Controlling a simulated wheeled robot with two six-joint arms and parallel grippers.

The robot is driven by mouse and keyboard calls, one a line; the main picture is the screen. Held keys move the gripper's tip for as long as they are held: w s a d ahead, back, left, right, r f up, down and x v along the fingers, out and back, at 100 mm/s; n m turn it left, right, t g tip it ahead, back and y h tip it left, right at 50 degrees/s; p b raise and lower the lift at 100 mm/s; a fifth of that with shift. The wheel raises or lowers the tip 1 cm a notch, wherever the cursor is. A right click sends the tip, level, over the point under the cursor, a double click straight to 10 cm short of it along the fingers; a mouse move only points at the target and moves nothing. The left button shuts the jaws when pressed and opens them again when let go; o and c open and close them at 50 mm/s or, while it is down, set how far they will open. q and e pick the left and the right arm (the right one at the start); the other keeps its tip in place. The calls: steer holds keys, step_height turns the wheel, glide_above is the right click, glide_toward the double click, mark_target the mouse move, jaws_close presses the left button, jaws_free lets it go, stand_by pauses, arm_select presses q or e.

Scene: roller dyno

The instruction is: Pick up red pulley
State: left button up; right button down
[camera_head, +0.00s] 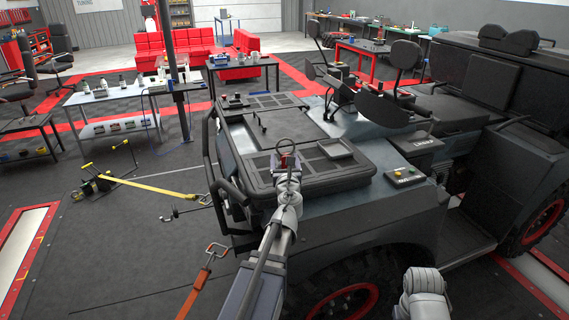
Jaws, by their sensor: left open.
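A small red part (288,161), which looks like the red pulley, shows at my left gripper on the black rack of the vehicle's hood. My left gripper (286,148) is open, with its fingers around or just above this red part. I cannot tell whether they touch it, and the gripper partly hides it. Of my right arm only a pale link shows at the bottom right; its gripper is out of view.
The dark off-road vehicle (330,195) fills the middle and right. A shallow black tray (335,149) and a button box (405,176) lie right of the left gripper. Yellow (150,187) and orange (196,290) straps run at the left.

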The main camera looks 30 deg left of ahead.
mark_target(285, 156)
arm_select(q)
steer(key=x, duration=0.4)
steer(key=shift+w+a+r, duration=0.2)
steer(key=shift+w+a, duration=0.05)
steer(key=shift+w, duration=0.1)
steer(key=shift+c, duration=0.2)
steer(key=shift+w+d+f, duration=0.1)
steer(key=shift+f, duration=0.2)
steer(key=c, duration=1)
jaws_close()
steer(key=shift+d, duration=0.1)
